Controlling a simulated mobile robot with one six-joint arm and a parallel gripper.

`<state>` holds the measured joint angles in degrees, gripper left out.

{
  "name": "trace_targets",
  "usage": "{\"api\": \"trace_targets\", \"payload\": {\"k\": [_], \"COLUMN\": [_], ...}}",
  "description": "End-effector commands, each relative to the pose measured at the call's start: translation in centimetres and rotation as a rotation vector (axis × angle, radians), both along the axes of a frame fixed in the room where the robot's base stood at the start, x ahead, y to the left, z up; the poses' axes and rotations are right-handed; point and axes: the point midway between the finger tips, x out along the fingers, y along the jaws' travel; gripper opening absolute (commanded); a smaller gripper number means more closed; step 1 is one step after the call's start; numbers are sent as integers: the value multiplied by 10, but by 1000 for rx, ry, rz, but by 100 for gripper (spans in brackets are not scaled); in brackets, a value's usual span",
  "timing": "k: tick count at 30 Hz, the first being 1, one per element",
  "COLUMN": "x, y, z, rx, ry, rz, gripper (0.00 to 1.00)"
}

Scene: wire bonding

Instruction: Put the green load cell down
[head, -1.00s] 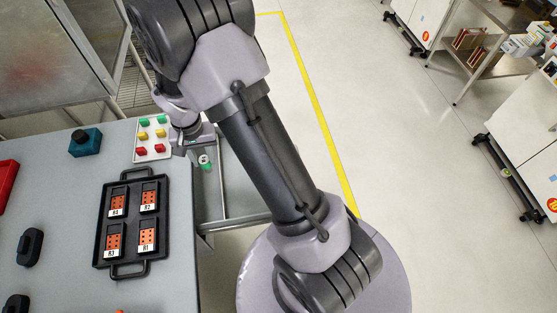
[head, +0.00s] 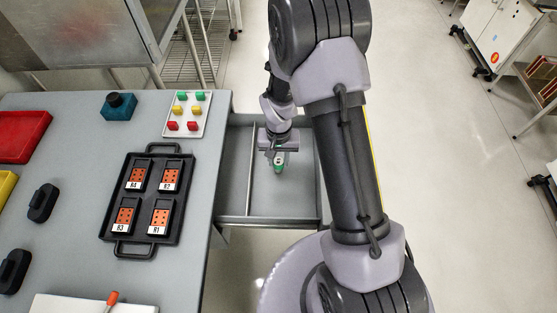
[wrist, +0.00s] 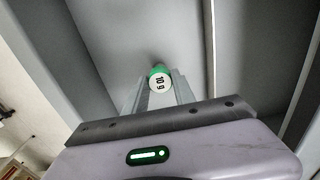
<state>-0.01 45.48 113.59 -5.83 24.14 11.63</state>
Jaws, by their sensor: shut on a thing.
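The green load cell (head: 279,168) is a small green piece with a white top, held in my gripper (head: 279,158) over the open drawer (head: 285,203) at the table's right side.
The drawer's walls and divider (head: 251,170) stand around the gripper; its floor looks bare.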

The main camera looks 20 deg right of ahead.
Motion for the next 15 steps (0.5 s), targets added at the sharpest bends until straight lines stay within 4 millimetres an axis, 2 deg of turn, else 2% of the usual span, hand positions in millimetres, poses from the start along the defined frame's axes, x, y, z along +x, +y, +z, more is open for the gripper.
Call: {"api": "trace_targets", "payload": {"k": [5, 6, 9, 15], "x": [0, 0, 0, 0], "y": [0, 0, 0, 0], "z": [-4, -3, -2, -2], "rx": [0, 0, 0, 0], "ry": [0, 0, 0, 1], "rz": [0, 0, 0, -1], "gripper": [0, 37, 53, 53]}}
